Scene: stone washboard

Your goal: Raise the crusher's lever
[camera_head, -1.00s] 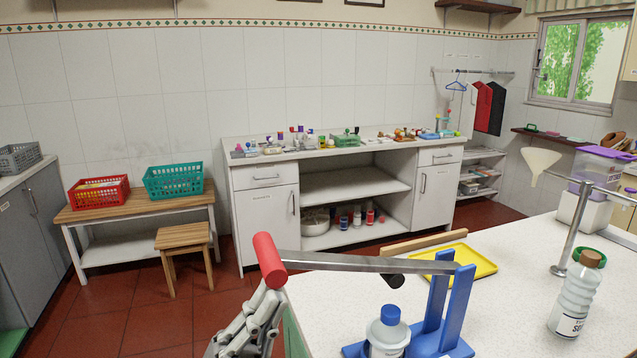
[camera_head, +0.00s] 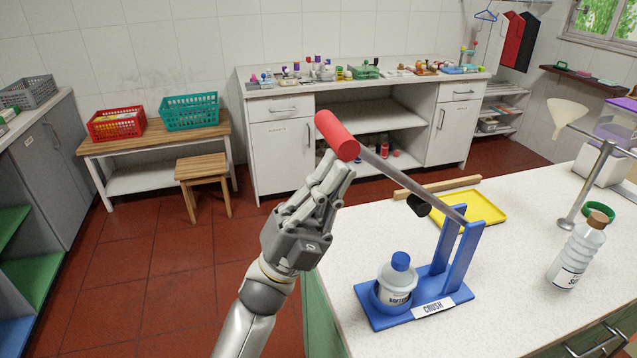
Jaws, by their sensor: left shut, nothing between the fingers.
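The crusher (camera_head: 437,287) is a blue stand with a "CRUSH" label on the white counter. Its grey metal lever (camera_head: 402,179) slopes up to the left from the two blue posts and ends in a red handle (camera_head: 336,136). A black presser hangs under the lever, clear of the bottle. A white bottle with a blue cap (camera_head: 397,281) stands upright on the crusher's base. My left gripper (camera_head: 335,172) is shut and empty, its fingertips just under the red handle; I cannot tell whether they touch. My right gripper is not in view.
A clear bottle with a brown cap (camera_head: 577,251) and a metal stand (camera_head: 588,188) with a funnel are to the right.

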